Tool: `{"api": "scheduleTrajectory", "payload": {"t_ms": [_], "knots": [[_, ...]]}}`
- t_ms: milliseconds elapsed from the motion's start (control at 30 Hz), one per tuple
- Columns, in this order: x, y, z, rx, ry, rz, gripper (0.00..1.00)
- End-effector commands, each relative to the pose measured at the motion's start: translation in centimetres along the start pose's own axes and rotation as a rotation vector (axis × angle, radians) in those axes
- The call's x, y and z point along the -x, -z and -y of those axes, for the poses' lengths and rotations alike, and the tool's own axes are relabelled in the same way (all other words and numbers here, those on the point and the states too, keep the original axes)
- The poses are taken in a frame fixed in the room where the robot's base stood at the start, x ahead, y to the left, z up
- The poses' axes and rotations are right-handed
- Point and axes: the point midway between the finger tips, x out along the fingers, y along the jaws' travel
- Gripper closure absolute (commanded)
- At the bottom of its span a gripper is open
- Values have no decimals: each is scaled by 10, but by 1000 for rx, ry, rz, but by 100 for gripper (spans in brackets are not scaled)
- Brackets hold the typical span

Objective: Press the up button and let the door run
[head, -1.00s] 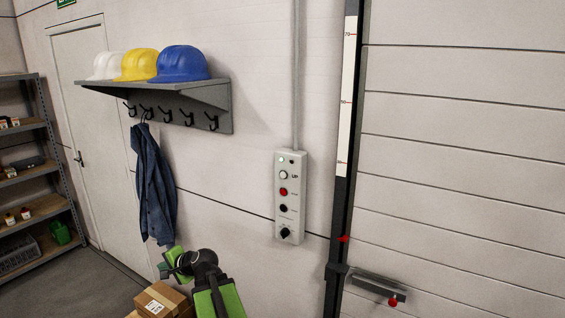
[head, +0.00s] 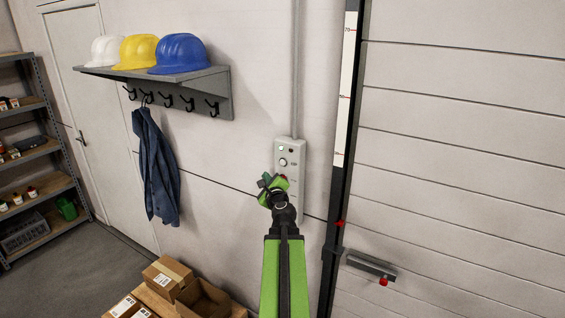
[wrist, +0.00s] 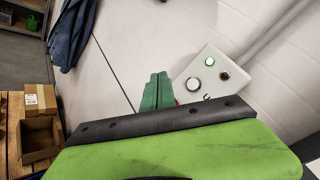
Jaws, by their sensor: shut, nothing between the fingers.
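The control box (head: 290,146) is a pale grey panel on the wall left of the door, with a lit lamp and a dark one at its top. The white up button (head: 283,162), with its label beside it, is just below the lamps; it also shows in the wrist view (wrist: 193,84). My gripper (head: 270,183) is shut and empty, in front of the box and below the up button in the head view. Its green fingers (wrist: 157,90) appear left of the button in the wrist view. Contact cannot be told. The lower controls are mostly hidden. The panelled door (head: 460,150) fills the right side.
A marked strip (head: 348,90) and dark rail edge the door; a handle (head: 370,267) sits low on it. A shelf with helmets (head: 180,54) and a hanging jacket (head: 155,165) are left of the box. Cardboard boxes (head: 168,278) stand below.

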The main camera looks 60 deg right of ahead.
Motion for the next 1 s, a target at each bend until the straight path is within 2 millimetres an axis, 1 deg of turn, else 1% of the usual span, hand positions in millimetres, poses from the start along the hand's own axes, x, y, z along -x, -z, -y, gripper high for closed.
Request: {"api": "scheduleTrajectory", "payload": {"t_ms": [167, 333, 467, 800, 900, 1000], "knots": [[-1, 0, 0, 2, -2, 1, 100], [-8, 4, 4, 3, -3, 1, 100], [-19, 12, 11, 3, -2, 1, 100], [-54, 36, 36, 3, -2, 1, 100], [-60, 41, 41, 3, -3, 2, 100], [-62, 42, 43, 3, -4, 3, 100]]}}
